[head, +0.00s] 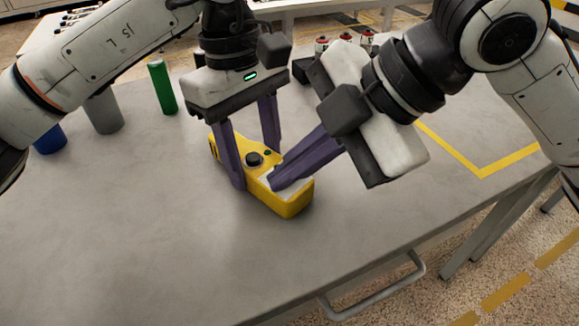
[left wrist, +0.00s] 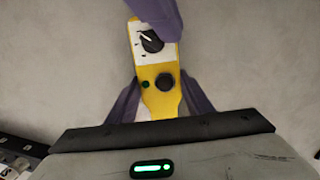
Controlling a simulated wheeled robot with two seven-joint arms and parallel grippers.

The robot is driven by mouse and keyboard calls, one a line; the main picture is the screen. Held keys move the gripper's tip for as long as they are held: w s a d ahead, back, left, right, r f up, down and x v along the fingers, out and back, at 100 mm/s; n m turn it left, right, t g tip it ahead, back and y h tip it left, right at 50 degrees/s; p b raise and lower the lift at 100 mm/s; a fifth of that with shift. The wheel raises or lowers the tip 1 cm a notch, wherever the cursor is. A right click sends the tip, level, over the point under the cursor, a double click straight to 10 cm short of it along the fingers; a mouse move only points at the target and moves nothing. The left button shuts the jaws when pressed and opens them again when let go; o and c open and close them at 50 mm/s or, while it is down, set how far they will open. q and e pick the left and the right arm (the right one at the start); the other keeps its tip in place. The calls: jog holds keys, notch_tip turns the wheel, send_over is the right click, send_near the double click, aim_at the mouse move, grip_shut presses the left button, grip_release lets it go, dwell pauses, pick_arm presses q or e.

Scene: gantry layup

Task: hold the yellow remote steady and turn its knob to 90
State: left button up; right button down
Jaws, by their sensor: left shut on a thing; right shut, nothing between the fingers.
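The yellow remote (head: 290,205) lies on the grey table. In the left wrist view the remote (left wrist: 153,104) shows a white panel, a dark round button, a small green button and a black knob (left wrist: 151,41). The knob's white pointer line points to the picture's upper left. My left gripper (head: 255,168) is shut on the remote's body, one finger on each side. My right gripper (head: 274,184) is shut and empty, its tips over the white panel end. It hides the knob in the head view. Whether it touches the remote, I cannot tell.
Green (head: 162,87), grey (head: 103,112) and blue (head: 50,140) cylinders stand at the table's left. Small red-topped items (head: 345,38) stand at the back, behind my right gripper. A yellow tape outline (head: 480,172) marks the right. The table front is clear, with a handle (head: 380,287) below its edge.

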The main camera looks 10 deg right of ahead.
jog(key=shift+s+a, duration=0.3)
jog(key=shift+s, duration=0.65)
jog(key=s, duration=0.4)
jog(key=shift+r, duration=0.3)
jog(key=s+d+r, duration=0.3)
jog(key=r, duration=0.3)
jog(key=shift+s+r, duration=0.35)
jog(key=c, duration=2.4)
grip_release()
jog(key=shift+s+d+r, duration=0.2)
jog(key=shift+c, duration=0.2)
jog(key=o, duration=0.4)
jog(key=shift+r, duration=0.2)
jog(key=shift+c, duration=0.2)
jog(key=shift+o, duration=1.1)
jog(key=w+d+r+m+g+h, duration=0.2)
jog(key=w+m, duration=0.3)
jog(key=w, duration=0.6)
jog(key=shift+r, duration=0.65)
jog(key=shift+m, duration=0.3)
jog(key=x, duration=0.7)
jog(key=w+x, duration=0.1)
jog(key=x, duration=0.3)
jog(key=shift+d+f, duration=0.2)
jog(key=shift+f, duration=0.25)
